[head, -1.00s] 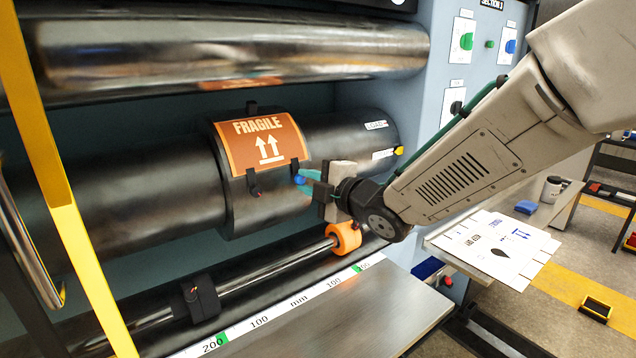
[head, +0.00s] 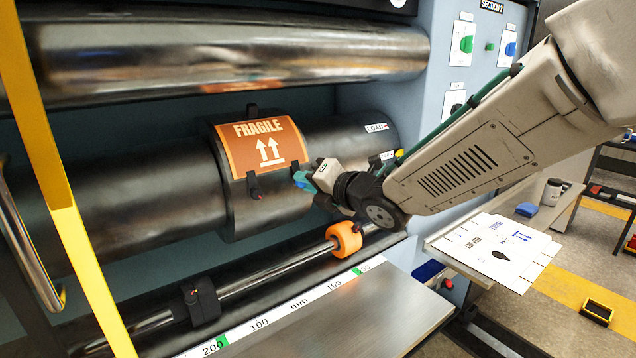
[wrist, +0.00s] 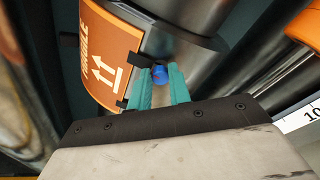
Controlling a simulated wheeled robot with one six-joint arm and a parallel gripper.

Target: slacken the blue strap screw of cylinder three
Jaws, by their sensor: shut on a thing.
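The large dark cylinder (head: 120,190) carries an orange FRAGILE plate (head: 262,146) held by black clips on a dark band around it. The blue strap screw (wrist: 160,73) sits at the plate's right edge, between the teal fingertips of my gripper (wrist: 158,84). My gripper (head: 302,180) is shut on the screw and reaches it from the right. In the head view the fingers largely hide the screw. In the wrist view the gripper body is rolled relative to the plate.
A polished roller (head: 230,45) runs above the cylinder. Below are a thin rod with an orange roller (head: 345,238) and a millimetre scale (head: 270,318). A yellow post (head: 50,140) stands at left. A metal shelf (head: 330,315) lies in front. A printed sheet (head: 497,248) lies on a side table.

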